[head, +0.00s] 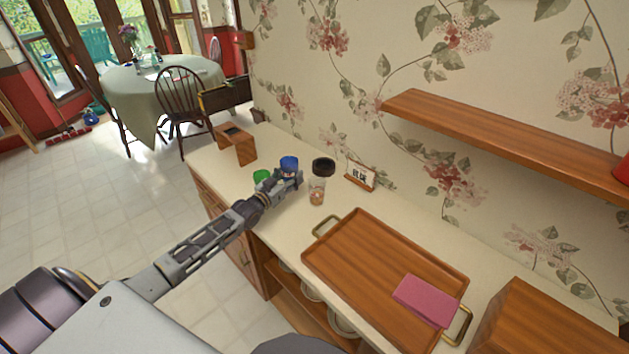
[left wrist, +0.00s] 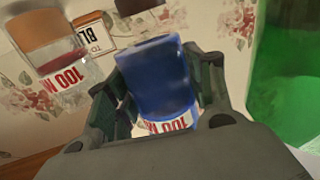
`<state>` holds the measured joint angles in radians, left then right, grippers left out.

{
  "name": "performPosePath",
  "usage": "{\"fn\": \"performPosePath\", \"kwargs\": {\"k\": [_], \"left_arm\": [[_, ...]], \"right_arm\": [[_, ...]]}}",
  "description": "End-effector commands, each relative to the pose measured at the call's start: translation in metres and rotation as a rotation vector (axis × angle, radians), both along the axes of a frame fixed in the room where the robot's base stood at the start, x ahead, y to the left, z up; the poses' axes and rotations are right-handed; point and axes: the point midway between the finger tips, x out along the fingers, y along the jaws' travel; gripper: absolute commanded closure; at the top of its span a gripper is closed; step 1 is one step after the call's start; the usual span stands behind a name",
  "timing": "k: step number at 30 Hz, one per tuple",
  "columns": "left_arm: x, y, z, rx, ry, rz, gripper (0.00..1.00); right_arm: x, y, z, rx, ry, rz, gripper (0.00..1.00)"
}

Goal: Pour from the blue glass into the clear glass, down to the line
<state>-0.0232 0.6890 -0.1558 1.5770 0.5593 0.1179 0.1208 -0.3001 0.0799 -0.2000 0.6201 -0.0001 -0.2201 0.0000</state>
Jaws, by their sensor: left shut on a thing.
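The blue glass (head: 289,163) is held by my left gripper (head: 287,179) above the counter's back part. In the left wrist view the blue glass (left wrist: 160,80) sits between both fingers (left wrist: 165,88), with a white label with red print on it. I cannot tell how full it is. The clear glass (head: 317,191) stands on the counter just right of the gripper, apart from the blue glass, with orange-brown contents low in it. It also shows in the left wrist view (left wrist: 72,68), with a red-printed label. A small sign (head: 360,176) stands behind it. My right gripper is out of view.
A green glass (head: 262,176) stands close to the left of my gripper. A black round item (head: 323,165) lies behind the clear glass. A wooden holder (head: 235,145) is at the far left. A wooden tray (head: 350,255) with a pink cloth (head: 425,300) fills the front right.

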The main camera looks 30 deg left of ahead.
Motion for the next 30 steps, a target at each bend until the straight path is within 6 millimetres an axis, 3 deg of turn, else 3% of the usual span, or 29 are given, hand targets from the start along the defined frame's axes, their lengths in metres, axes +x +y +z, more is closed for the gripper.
{"fn": "performPosePath", "kwargs": {"k": [18, 30], "left_arm": [[0.0, 0.0, 0.042, 0.001, -0.003, 0.0, 0.82], [0.0, 0.0, 0.047, 0.001, -0.002, 0.0, 0.82]], "right_arm": [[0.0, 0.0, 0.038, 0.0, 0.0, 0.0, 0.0], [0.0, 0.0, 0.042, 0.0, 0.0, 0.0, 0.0]]}}
